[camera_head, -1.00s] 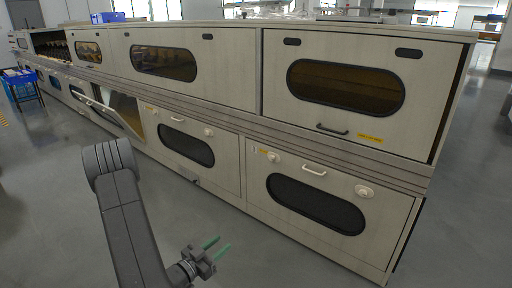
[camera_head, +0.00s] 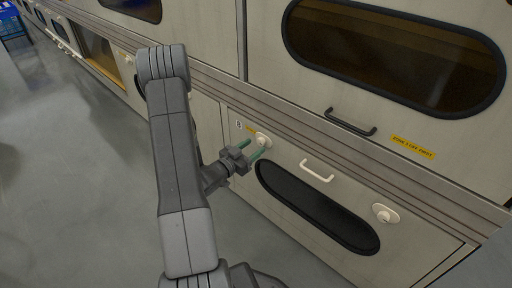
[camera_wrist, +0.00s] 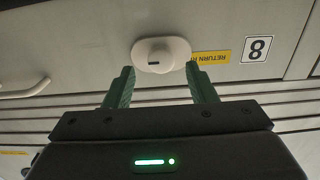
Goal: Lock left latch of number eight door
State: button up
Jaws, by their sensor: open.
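The number eight door (camera_head: 289,179) is a pale lower panel with a dark oval window, and it looks closed. Its left latch (camera_head: 263,139) is a white knob on an oval plate beside a yellow label. In the wrist view the latch (camera_wrist: 161,54) has a short dark mark on its knob, next to the "8" label (camera_wrist: 257,48). My gripper (camera_head: 251,151) is open with green fingers pointing at the latch. In the wrist view its fingertips (camera_wrist: 159,76) stand on either side, just short of the knob; contact cannot be told.
The door's white handle (camera_head: 317,171) and its right latch (camera_head: 385,214) are to the right of my gripper. Above is an upper door with a black handle (camera_head: 350,122) and a ledge of rails. Open grey floor (camera_head: 80,190) lies to the left.

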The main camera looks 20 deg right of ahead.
jog(key=shift+x, duration=1.3)
grip_shut()
